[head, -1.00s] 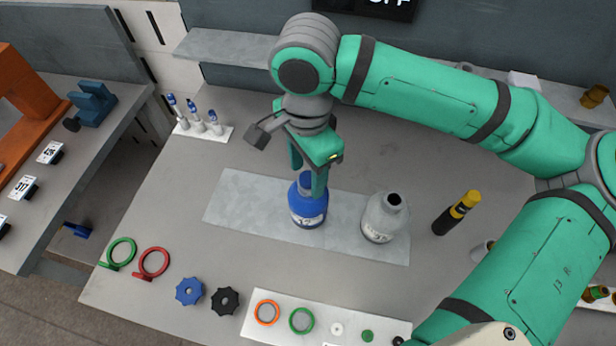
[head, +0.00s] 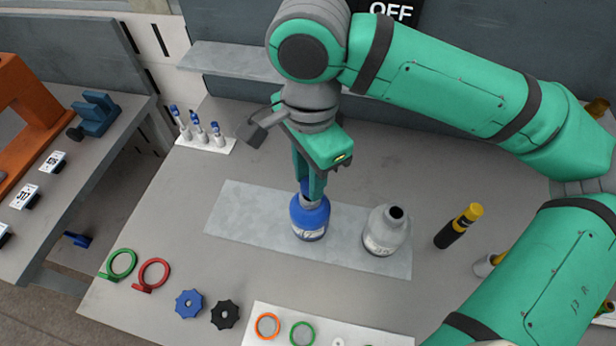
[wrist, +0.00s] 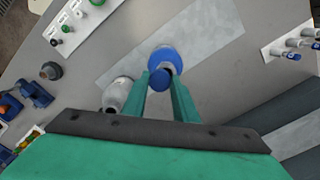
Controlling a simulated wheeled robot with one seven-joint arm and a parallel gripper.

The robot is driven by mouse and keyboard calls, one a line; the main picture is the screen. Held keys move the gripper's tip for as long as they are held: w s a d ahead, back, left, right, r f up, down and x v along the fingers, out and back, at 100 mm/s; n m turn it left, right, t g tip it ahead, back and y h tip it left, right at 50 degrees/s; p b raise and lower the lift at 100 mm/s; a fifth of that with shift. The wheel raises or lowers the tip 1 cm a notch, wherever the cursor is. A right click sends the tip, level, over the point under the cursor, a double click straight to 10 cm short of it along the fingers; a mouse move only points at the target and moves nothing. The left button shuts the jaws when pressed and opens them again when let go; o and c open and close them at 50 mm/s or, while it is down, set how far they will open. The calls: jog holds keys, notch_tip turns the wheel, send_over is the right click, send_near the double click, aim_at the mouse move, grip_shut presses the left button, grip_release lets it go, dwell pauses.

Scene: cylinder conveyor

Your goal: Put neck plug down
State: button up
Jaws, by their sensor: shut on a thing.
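My gripper (head: 312,188) is above the blue bottle (head: 310,222), fingers pointing down. In the wrist view its fingers are closed on a small dark blue round piece, the neck plug (wrist: 161,78). The blue bottle stands upright on a light grey mat (head: 245,212); in the wrist view its grey neck and blue shoulder (wrist: 168,56) show just beyond the plug. In the head view the fingers hide most of the plug. I cannot tell whether its lower end is inside the neck or clear of it.
A grey bottle (head: 387,236) with a dark open mouth stands right of the blue one. A black-and-yellow cylinder (head: 458,228) is farther right. A white stand (head: 207,146) with blue-topped pieces is back left. Rings and knobs (head: 188,304) lie in front. The mat's left part is bare.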

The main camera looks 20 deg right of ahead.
jog(key=s+a+r, duration=0.3)
jog(key=s+r, duration=0.4)
jog(key=s, duration=0.4)
jog(key=shift+s+r, duration=0.25)
jog(key=shift+s, duration=0.1)
jog(key=shift+w+a, duration=0.1)
jog(key=shift+a, duration=0.05)
